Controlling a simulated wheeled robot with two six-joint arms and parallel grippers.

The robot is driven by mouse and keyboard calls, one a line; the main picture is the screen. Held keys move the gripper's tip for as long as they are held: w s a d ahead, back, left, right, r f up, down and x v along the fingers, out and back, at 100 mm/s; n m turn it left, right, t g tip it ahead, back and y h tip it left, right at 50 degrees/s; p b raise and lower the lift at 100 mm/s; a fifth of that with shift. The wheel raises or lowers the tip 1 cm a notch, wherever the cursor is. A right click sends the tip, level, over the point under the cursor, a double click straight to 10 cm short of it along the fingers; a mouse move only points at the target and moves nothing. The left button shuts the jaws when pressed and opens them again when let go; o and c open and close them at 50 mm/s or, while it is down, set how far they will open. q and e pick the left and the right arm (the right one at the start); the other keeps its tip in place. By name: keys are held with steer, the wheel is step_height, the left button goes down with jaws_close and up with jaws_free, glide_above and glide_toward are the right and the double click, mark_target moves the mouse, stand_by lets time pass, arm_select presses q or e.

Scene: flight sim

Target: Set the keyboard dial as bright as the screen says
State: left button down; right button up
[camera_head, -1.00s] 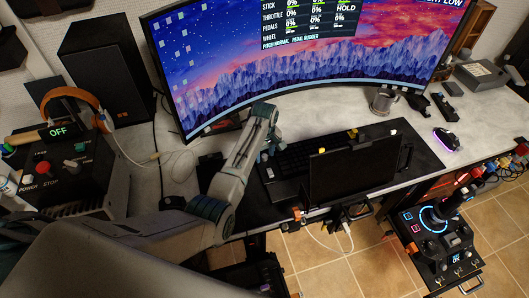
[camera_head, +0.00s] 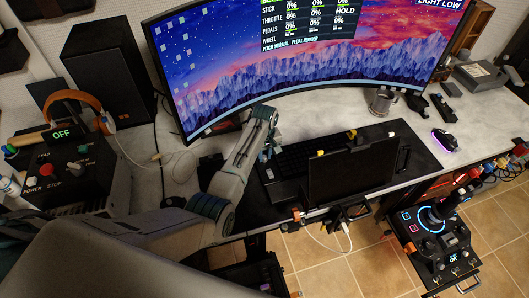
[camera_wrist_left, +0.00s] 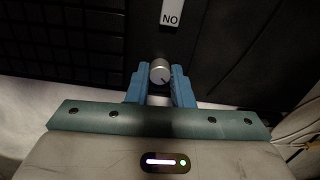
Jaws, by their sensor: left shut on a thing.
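The big curved screen (camera_head: 300,60) shows rows of percentages and, at its top right, the words LIGHT LOW. The black keyboard (camera_head: 295,160) lies on the dark desk mat. My left gripper (camera_head: 269,147) is over the keyboard's left part. In the left wrist view, its blue fingers (camera_wrist_left: 160,88) are shut on the silver round dial (camera_wrist_left: 160,70), one on each side. The dial's face has a dark mark toward its lower right. A white label reading NO (camera_wrist_left: 171,13) is just beyond it. The dial is too small to make out in the head view.
A dark panel (camera_head: 352,172) stands in front of the keyboard's right part. A mug (camera_head: 381,102) and a glowing mouse (camera_head: 445,140) are to the right. A control box with an OFF display (camera_head: 62,134) and a speaker (camera_head: 107,72) are at the left.

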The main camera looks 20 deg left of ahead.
mark_target(265, 156)
arm_select(q)
steer(key=m+p, duration=0.1)
steer(key=m, duration=0.1)
steer(key=m+p, duration=0.2)
steer(key=shift+r+m, duration=0.2)
steer(key=shift+m, duration=0.1)
steer(key=m+p, duration=0.1)
steer(key=m, duration=0.2)
steer(key=shift+w+f+m+p, duration=0.1)
steer(key=shift+m+p, duration=0.4)
steer(key=shift+m, duration=0.6)
steer(key=c, duration=1.3)
jaws_free()
step_height(265, 156, up, 11)
steer(key=shift+f+b, duration=0.15)
steer(key=shift+b, duration=0.8)
